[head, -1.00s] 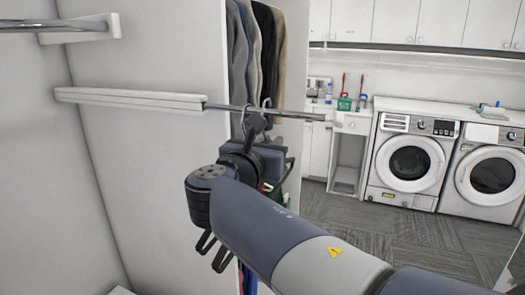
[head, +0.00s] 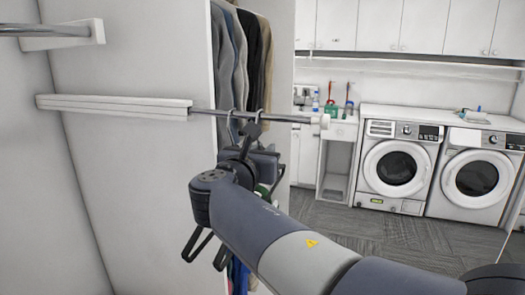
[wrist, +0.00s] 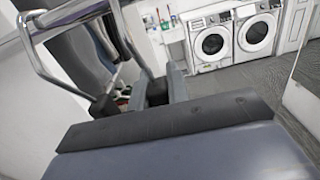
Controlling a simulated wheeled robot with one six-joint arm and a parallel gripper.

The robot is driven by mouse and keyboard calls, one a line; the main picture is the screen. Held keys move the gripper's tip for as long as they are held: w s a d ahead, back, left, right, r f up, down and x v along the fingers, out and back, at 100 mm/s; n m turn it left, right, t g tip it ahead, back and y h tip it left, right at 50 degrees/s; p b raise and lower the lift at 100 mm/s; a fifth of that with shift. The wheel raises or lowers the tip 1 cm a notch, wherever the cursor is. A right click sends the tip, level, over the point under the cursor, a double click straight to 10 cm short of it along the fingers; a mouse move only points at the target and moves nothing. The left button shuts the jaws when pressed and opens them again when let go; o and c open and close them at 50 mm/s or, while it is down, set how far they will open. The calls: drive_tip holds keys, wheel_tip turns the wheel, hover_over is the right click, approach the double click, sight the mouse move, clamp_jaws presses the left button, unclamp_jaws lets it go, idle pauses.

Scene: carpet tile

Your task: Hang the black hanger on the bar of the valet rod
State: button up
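The valet rod's metal bar (head: 290,118) runs from a white wall-mounted holder (head: 110,106) to a white end cap. My gripper (head: 250,134) is just below the bar, shut on the neck of a black hanger (wrist: 157,92). The wire hook (head: 260,117) above it reaches bar height; whether it bears on the bar is unclear. A second wire hook (head: 230,118) loops over the bar to the left, and its dark neck shows in the wrist view (wrist: 103,106). Dark hanger loops (head: 196,245) show below my arm; my arm hides most of both hangers.
Clothes (head: 240,50) hang in a closet behind the bar. Another metal rail (head: 40,28) is at upper left. Two washers (head: 396,165) and a counter with bottles (head: 335,108) stand at the back right. The carpet floor (head: 350,220) between is clear.

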drive_tip(key=o, duration=0.5)
drive_tip(key=b+v, duration=0.1)
drive_tip(key=v, duration=0.9)
drive_tip(key=shift+s+a+b, duration=0.15)
drive_tip(key=shift+s+b, duration=0.25)
drive_tip(key=p+x, duration=0.2)
drive_tip(key=x, duration=0.9)
drive_tip(key=shift+w+r+p, duration=0.1)
drive_tip(key=shift+r+p, duration=0.25)
drive_tip(key=shift+r, duration=0.2)
drive_tip(key=shift+s+r+p, duration=0.25)
drive_tip(key=shift+r+p, duration=0.05)
drive_tip(key=shift+r, duration=0.2)
drive_tip(key=shift+s+a, duration=0.1)
drive_tip(key=shift+s, duration=0.1)
